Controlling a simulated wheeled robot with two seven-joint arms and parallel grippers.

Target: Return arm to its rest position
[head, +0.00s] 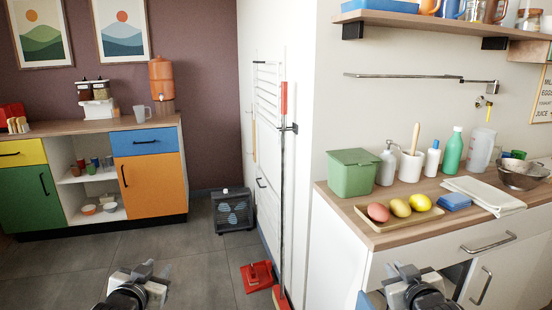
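My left gripper (147,275) is at the bottom of the head view, left of centre, over the grey floor. My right gripper (410,275) is at the bottom right, in front of the white cabinet below the counter. Both are seen from behind and are small. I cannot make out whether their fingers are apart, and no held object shows. Most of both arms lies outside the view. No gas hob is in view.
A wooden counter (385,238) at right bears a tray (372,222) of fruit, a green box (351,173), bottles and a metal colander (521,175). A red-and-black broom (282,190) leans at the wall corner beside a red dustpan (257,275). Floor at left is clear.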

